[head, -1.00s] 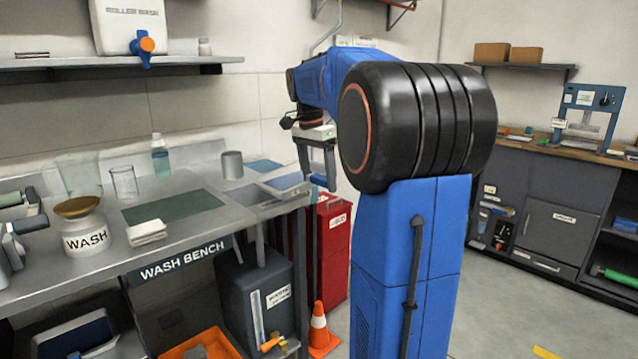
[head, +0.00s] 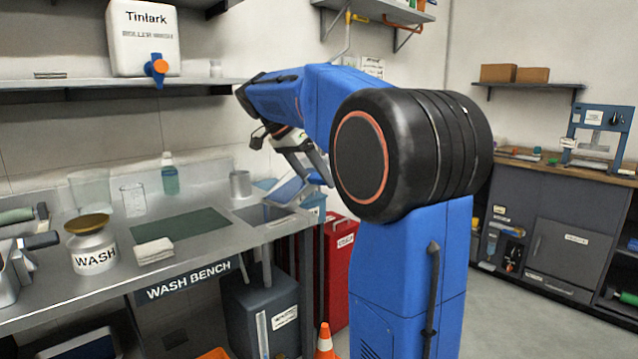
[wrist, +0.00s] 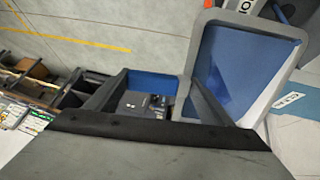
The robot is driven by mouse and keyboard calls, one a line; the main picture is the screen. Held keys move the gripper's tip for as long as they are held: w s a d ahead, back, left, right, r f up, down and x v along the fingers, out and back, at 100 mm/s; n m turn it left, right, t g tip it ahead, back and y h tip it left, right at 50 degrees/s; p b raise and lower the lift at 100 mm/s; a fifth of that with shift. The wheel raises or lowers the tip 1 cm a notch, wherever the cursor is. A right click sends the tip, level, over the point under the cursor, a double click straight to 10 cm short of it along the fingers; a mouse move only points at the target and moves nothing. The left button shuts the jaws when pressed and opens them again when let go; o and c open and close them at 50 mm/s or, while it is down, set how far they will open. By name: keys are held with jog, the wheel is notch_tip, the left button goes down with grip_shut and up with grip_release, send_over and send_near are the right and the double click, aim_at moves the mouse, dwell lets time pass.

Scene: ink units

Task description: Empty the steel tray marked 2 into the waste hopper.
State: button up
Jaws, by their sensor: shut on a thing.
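My gripper (head: 308,172) is at the right end of the wash bench, tilted, with its jaws shut on a tray. In the wrist view, a tray with a grey rim and bluish inside (wrist: 240,65) is beside the right finger of my gripper (wrist: 155,88), steeply angled in the picture. In the head view a tilted blue-grey tray (head: 287,190) is just below the fingers. No number can be read on it, and its contents cannot be made out. A red bin (head: 341,265) stands on the floor below and beyond the bench end; its label is too small to read.
The wash bench (head: 120,262) carries a WASH pot (head: 92,250), folded cloth (head: 154,253), beaker (head: 134,200), bottle (head: 170,178) and metal cup (head: 240,184). A dark container (head: 262,310) stands below, near an orange cone (head: 326,342). Open floor (head: 520,320) lies to the right.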

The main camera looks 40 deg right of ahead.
jog(key=shift+w+a+r+g+h, duration=0.2)
jog(key=shift+w+a+r+h, duration=0.05)
jog(key=shift+a+r+h, duration=0.3)
jog(key=shift+w+a+r+g+h, duration=0.2)
jog(key=shift+a+r+h, duration=0.3)
jog(key=shift+a+h, duration=0.05)
jog(key=shift+w+a+r+g+h, duration=0.2)
jog(key=shift+a+r+h, duration=0.1)
jog(key=shift+a+h, duration=0.2)
jog(key=shift+w+a+r+g+h, duration=0.15)
jog(key=shift+a+r+g+h, duration=0.1)
jog(key=shift+a+h, duration=0.25)
jog(key=shift+w+a+r+g+h, duration=0.2)
jog(key=shift+a+r+h, duration=0.15)
jog(key=shift+a, duration=0.25)
